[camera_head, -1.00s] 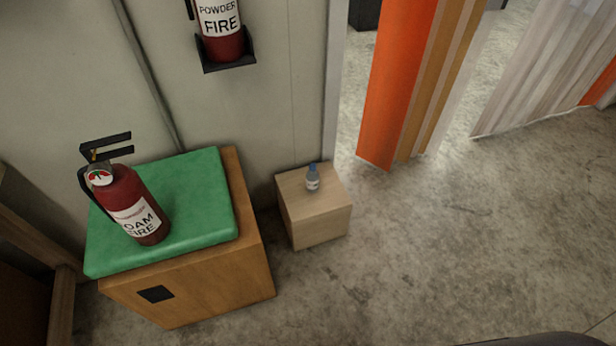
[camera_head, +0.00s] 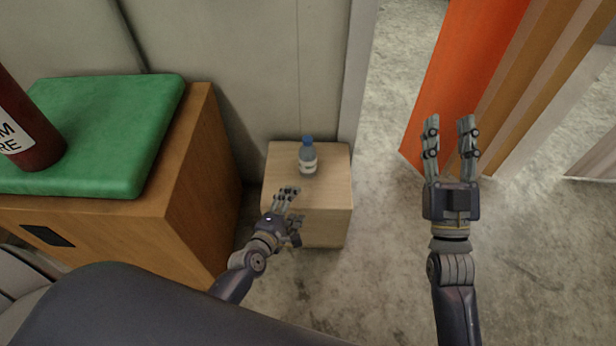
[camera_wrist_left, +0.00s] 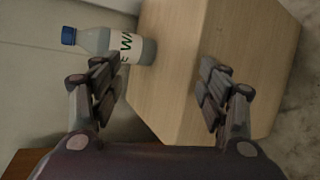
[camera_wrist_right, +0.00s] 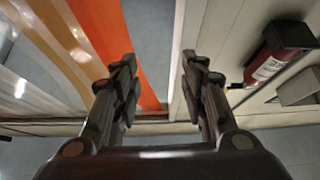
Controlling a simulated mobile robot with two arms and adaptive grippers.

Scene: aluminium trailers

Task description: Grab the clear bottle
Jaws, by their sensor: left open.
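The clear bottle (camera_head: 308,158), with a blue cap and a white label, stands upright on a small wooden box (camera_head: 335,190) by the wall. My left gripper (camera_head: 288,205) is open in front of the box, short of the bottle. In the left wrist view the bottle (camera_wrist_left: 140,50) lies beyond the left finger, which covers part of it, and the gap (camera_wrist_left: 160,85) between the fingers shows the bare box. My right gripper (camera_head: 450,135) is open and empty, raised over the floor to the right, with its fingers apart in the right wrist view (camera_wrist_right: 160,75).
A wooden cabinet (camera_head: 195,170) with a green cushion (camera_head: 110,130) and a fire extinguisher (camera_head: 25,130) stands left of the box. An orange panel (camera_head: 465,70) hangs at the right. The grey floor (camera_head: 385,240) between is clear. A red extinguisher (camera_wrist_right: 280,55) shows in the right wrist view.

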